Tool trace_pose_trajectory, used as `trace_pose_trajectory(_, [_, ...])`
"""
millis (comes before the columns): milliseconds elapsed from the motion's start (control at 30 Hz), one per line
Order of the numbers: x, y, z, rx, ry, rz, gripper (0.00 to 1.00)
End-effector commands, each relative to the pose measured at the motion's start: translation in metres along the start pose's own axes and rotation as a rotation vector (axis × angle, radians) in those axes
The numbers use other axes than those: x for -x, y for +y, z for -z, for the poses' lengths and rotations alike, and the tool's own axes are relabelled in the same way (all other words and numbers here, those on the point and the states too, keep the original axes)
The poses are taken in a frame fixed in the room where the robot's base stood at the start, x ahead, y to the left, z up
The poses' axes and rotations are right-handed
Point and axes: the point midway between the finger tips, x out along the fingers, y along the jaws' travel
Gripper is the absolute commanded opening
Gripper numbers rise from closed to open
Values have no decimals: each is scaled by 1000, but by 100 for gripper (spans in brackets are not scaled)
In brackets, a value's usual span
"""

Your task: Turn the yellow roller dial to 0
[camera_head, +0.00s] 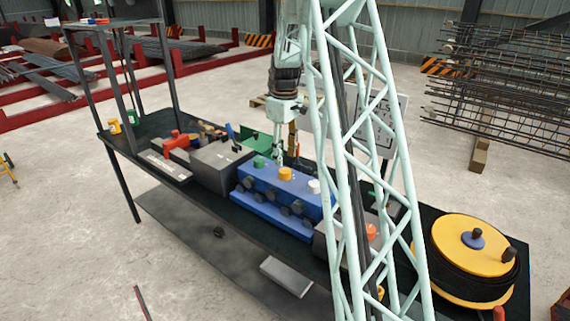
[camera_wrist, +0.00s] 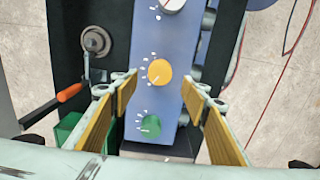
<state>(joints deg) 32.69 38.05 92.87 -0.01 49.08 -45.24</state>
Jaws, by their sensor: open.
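The yellow roller dial (camera_head: 285,174) is a round knob on top of a blue box (camera_head: 262,205) on the dark workbench. In the wrist view the yellow dial (camera_wrist: 159,72) has white tick marks around it on its left side. My gripper (camera_wrist: 158,84) is open and empty, with its yellow-padded fingers on either side of the dial's line and apart from it. In the head view my gripper (camera_head: 279,158) points down just above the box near the dial. The dial's pointer and any numbers are too small to read.
A green dial (camera_wrist: 150,125) and a white dial (camera_wrist: 172,5) sit on the same box on either side of the yellow one. A crank with an orange handle (camera_wrist: 71,92) is at the left. A large yellow reel (camera_head: 450,236) stands at the bench's right end.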

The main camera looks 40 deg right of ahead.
Motion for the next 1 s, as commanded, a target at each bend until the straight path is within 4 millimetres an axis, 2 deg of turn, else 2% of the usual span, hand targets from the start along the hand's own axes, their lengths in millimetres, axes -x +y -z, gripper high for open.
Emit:
trace_pose_trajectory(200, [31,0,0,0,2,-2,42])
trace_pose_trajectory(400, [47,0,0,0,0,0,42])
trace_pose_trajectory(600, [53,0,0,0,0,0,42])
trace_pose_trajectory(1000, [53,0,0,0,0,0,42])
